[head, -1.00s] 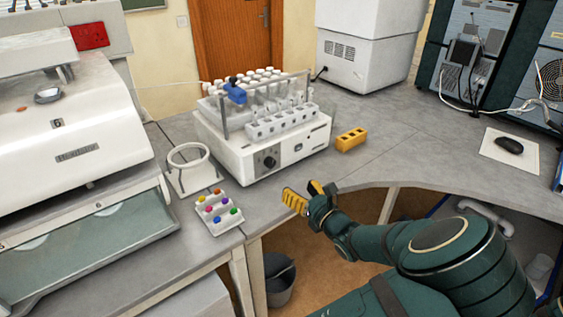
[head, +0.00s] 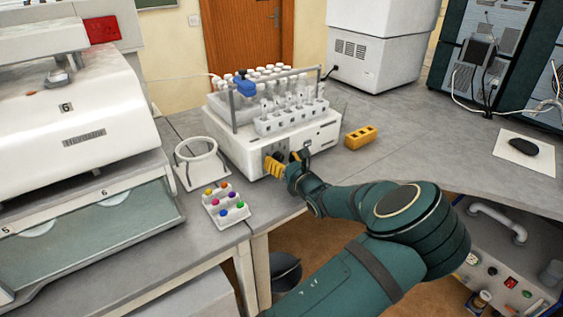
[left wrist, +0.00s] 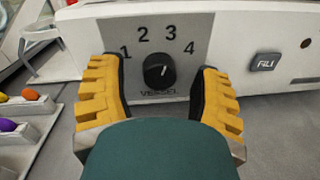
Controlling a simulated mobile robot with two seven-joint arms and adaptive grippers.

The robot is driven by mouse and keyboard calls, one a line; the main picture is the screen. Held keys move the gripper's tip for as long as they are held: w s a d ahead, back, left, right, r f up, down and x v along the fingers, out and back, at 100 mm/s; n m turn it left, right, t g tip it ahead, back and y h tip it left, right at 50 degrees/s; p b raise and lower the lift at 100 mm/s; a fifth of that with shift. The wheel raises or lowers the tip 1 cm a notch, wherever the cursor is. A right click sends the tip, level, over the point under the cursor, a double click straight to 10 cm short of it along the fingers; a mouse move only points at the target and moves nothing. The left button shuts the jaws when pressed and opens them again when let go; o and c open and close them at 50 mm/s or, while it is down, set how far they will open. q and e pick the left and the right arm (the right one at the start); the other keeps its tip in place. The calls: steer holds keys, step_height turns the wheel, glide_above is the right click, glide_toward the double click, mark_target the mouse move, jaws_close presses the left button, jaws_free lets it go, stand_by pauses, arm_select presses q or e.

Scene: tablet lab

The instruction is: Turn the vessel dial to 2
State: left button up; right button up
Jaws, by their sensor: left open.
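The vessel dial (left wrist: 159,70) is a round black knob on a grey panel (left wrist: 196,78) marked 1 to 4 in an arc, with "VESSEL" below. Its small white mark seems to point up and slightly right, toward the 3. My left gripper (head: 284,162) is at the front of the white machine (head: 322,138). In the left wrist view its yellow, dark-padded fingers (left wrist: 160,88) are open, one on each side of the dial, with a visible gap to the knob on both sides. In the head view the gripper largely hides the dial. My right gripper is not in view.
A button (left wrist: 265,63) sits right of the dial. The machine carries a rack of white-capped vials (head: 285,72). A yellow block (head: 361,137) lies to its right; a white ring stand (head: 197,160) and a tray of coloured pieces (head: 229,218) are to its left.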

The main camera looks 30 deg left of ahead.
arm_select(q)
steer(key=shift+c, duration=0.2)
jaws_close()
steer(key=shift+n, duration=0.3)
steer(key=n+b, duration=0.1)
steer(key=n, duration=0.3)
steer(key=shift+y, duration=0.3)
steer(key=shift+n, duration=1.6)
steer(key=shift+s, duration=0.1)
